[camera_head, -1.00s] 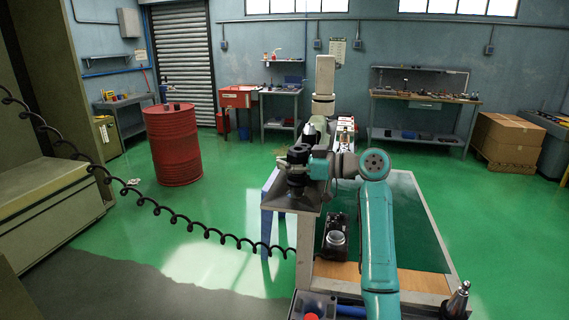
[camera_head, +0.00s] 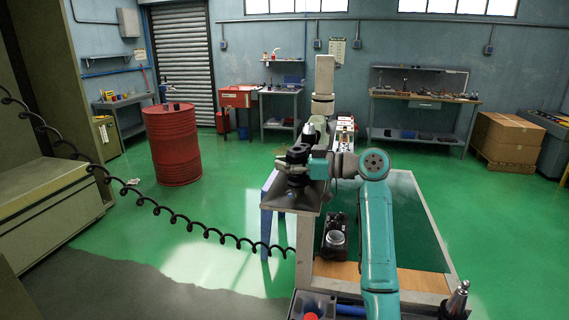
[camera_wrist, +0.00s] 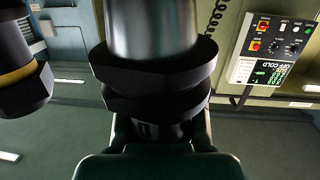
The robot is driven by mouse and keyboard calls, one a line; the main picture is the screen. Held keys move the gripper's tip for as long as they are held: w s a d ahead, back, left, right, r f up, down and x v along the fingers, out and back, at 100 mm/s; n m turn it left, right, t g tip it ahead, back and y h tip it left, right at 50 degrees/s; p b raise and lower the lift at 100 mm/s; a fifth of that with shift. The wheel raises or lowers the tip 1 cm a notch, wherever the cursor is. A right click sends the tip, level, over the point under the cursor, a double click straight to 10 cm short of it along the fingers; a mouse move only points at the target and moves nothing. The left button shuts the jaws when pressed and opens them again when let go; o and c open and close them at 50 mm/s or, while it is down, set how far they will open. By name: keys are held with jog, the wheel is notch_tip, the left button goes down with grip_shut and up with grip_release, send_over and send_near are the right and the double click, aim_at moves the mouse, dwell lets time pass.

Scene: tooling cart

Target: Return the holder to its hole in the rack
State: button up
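The holder, a dark tool holder with a black double flange (camera_wrist: 155,75) and a silver cylinder above it, fills the middle of the wrist view. My gripper (camera_wrist: 160,135) is shut on it just below the flange. In the head view the holder (camera_head: 297,153) is upright in my gripper (camera_head: 300,167), at the near end of the grey rack (camera_head: 307,203). Its lower end is close to the rack top; I cannot tell whether it is in a hole. The hole itself is hidden.
Another holder with a yellow ring (camera_wrist: 18,75) stands close on the left in the wrist view. A dark pointed holder (camera_head: 310,133) is just behind mine in the head view. A black device (camera_head: 335,238) sits below right. A coiled cable (camera_head: 190,222) hangs at left.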

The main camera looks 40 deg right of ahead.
aim_at(288, 175)
jog(key=o, duration=0.4)
jog(key=f, duration=0.3)
jog(key=shift+w+a+f+g, duration=0.2)
jog(key=shift+w+g, duration=0.05)
jog(key=shift+g, duration=0.05)
jog(key=shift+f+m, duration=0.15)
jog(key=shift+m, duration=0.15)
jog(key=shift+s+d+r, duration=0.25)
jog(key=shift+s+d, duration=0.1)
jog(key=shift+s, duration=0.05)
jog(key=shift+s+d, duration=0.2)
jog(key=shift+d, duration=0.1)
jog(key=s+d+r, duration=0.1)
jog(key=s, duration=0.1)
jog(key=s+d+r, duration=0.1)
jog(key=s, duration=0.1)
jog(key=s+d+r, duration=0.1)
jog(key=s+r, duration=0.1)
jog(key=shift+d, duration=0.25)
